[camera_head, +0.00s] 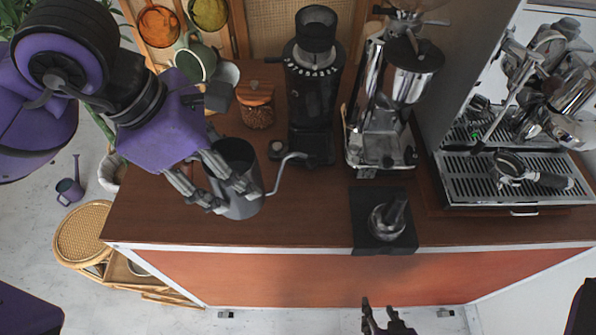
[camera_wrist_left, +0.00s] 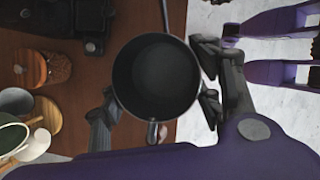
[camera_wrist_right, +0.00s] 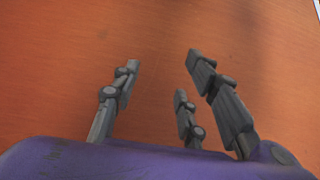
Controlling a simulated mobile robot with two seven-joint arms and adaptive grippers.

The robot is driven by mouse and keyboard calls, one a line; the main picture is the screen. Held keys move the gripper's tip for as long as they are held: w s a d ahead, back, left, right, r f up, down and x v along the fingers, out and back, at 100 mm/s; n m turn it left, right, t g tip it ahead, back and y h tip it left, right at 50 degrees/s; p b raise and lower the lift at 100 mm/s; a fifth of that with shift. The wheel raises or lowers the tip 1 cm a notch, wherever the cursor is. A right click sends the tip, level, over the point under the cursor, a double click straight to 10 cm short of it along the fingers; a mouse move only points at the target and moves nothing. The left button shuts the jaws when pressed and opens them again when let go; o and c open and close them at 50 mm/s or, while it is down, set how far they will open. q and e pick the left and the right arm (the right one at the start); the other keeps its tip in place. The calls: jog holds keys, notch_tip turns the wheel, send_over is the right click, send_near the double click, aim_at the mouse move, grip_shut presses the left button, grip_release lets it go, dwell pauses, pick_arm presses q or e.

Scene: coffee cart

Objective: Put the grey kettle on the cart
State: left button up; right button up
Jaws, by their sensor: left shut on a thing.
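The grey kettle (camera_head: 240,205), open-topped with a thin curved spout, is over the left part of the wooden cart top (camera_head: 310,220). My left gripper (camera_head: 222,190) is shut around its body, with fingers on opposite sides. In the left wrist view the kettle (camera_wrist_left: 158,78) shows from above between the fingers of my left gripper (camera_wrist_left: 158,98). It looks upright; I cannot tell whether its base touches the cart top. My right gripper (camera_head: 385,318) is low in front of the cart. In the right wrist view my right gripper (camera_wrist_right: 155,85) has its fingers apart and empty, facing the orange front panel.
A black grinder (camera_head: 312,100), a lidded jar (camera_head: 256,108) and a chrome machine (camera_head: 385,100) stand behind. A tamper on a black mat (camera_head: 368,240) is to the right, with the espresso machine (camera_head: 465,180) beyond. The cart top between kettle and mat is clear. A stool (camera_head: 80,232) stands left.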

pick_arm(q)
jog(key=w+d+f+b, duration=0.1)
jog(key=d+f+b, duration=0.1)
jog(key=d+b, duration=0.1)
jog(key=shift+w+f, duration=0.3)
jog(key=shift+w, duration=0.05)
jog(key=w+d+f, duration=0.2)
jog(key=f, duration=0.1)
jog(key=w+d+f, duration=0.2)
jog(key=f, duration=0.1)
jog(key=w+d+f+p, duration=0.1)
jog(key=w+d+f, duration=0.1)
jog(key=d+f, duration=0.1)
jog(key=shift+w+f, duration=0.3)
jog(key=shift+f, duration=0.3)
pick_arm(e)
jog(key=s+f, duration=0.1)
jog(key=s+d+f, duration=0.1)
jog(key=f, duration=0.1)
jog(key=shift+s+d, duration=0.1)
jog(key=shift+r, duration=0.1)
pick_arm(q)
jog(key=shift+f, duration=0.2)
jog(key=o, duration=1.6)
pick_arm(e)
jog(key=shift+w+r, duration=0.1)
jog(key=shift+w, duration=0.25)
